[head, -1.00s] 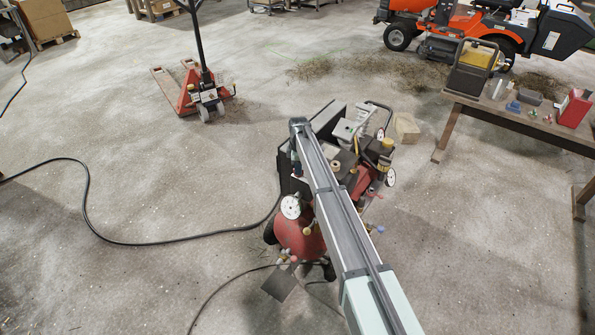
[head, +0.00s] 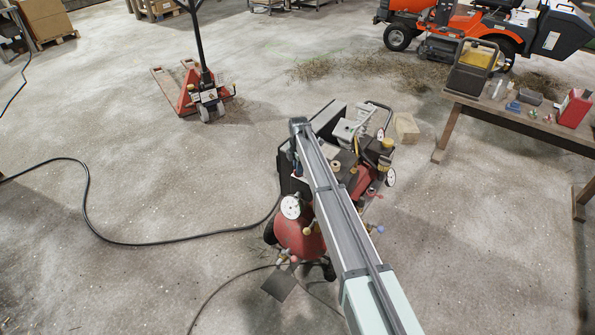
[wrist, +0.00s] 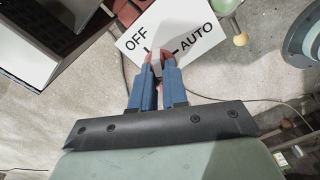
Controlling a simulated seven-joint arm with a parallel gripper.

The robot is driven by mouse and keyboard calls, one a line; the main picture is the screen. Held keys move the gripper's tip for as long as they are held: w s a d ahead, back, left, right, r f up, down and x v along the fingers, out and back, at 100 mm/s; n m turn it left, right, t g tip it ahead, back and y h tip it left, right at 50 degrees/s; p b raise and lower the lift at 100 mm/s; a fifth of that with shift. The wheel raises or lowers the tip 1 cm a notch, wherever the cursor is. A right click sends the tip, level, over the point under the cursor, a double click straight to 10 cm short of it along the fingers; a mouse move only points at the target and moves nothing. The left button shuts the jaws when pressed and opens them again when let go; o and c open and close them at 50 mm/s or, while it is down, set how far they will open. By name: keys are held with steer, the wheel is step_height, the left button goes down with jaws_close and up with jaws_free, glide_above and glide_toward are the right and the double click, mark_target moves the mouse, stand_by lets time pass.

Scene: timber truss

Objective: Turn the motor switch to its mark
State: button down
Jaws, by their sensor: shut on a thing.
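In the wrist view, a white switch plate (wrist: 190,28) carries the black words OFF on the left and AUTO on the right, each with a black tick mark. My gripper (wrist: 156,62) has two blue fingers closed on the motor switch (wrist: 155,58), a small knob at the plate's lower edge. The fingers hide most of the knob, so I cannot tell exactly where it points. In the head view, the red compressor (head: 299,236) stands on the floor, partly covered by my arm. My gripper cannot be made out there.
A white gauge (head: 291,207) and small fittings surround the compressor top. A black hose (head: 88,210) crosses the floor at left. A wooden bench (head: 520,122) stands at right, a red pallet jack (head: 190,92) behind left. The concrete floor around is mostly clear.

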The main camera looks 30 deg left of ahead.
stand_by(0.3)
steer(key=n, duration=0.5)
steer(key=c, duration=0.8)
jaws_free()
steer(key=shift+r, duration=0.15)
steer(key=shift+r, duration=2.9)
